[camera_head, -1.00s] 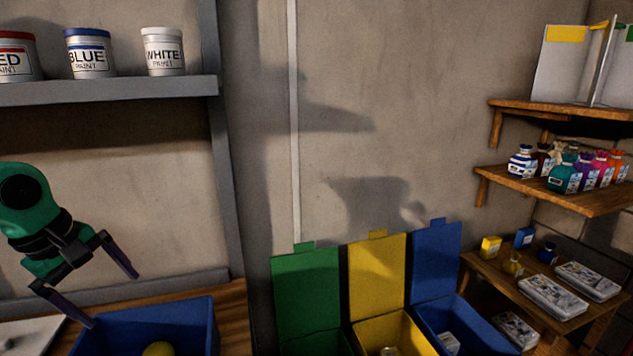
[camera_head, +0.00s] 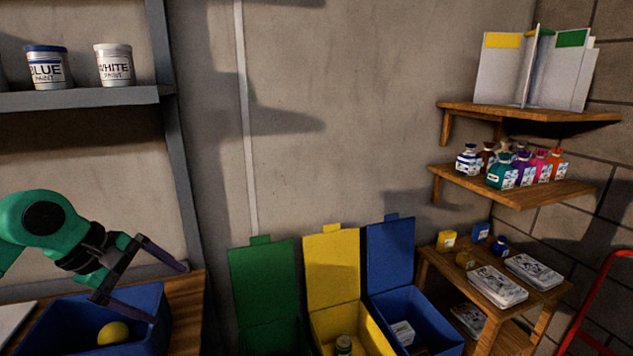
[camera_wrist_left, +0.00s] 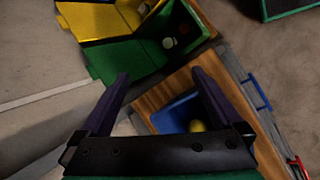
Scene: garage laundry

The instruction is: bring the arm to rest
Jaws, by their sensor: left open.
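My left gripper (camera_head: 150,278) is at the left of the head view, above the blue bin on the wooden surface. Its two dark fingers are spread apart with nothing between them. In the left wrist view the same gripper (camera_wrist_left: 160,90) is open and empty. My green left arm comes in from the left edge. My right gripper is in neither view.
A blue bin (camera_head: 62,325) holding a yellow ball (camera_head: 113,333) stands below my left gripper. Green (camera_head: 262,290), yellow (camera_head: 332,265) and blue (camera_head: 391,250) lidded bins stand open along the wall. Wooden shelves (camera_head: 520,188) with bottles are at right.

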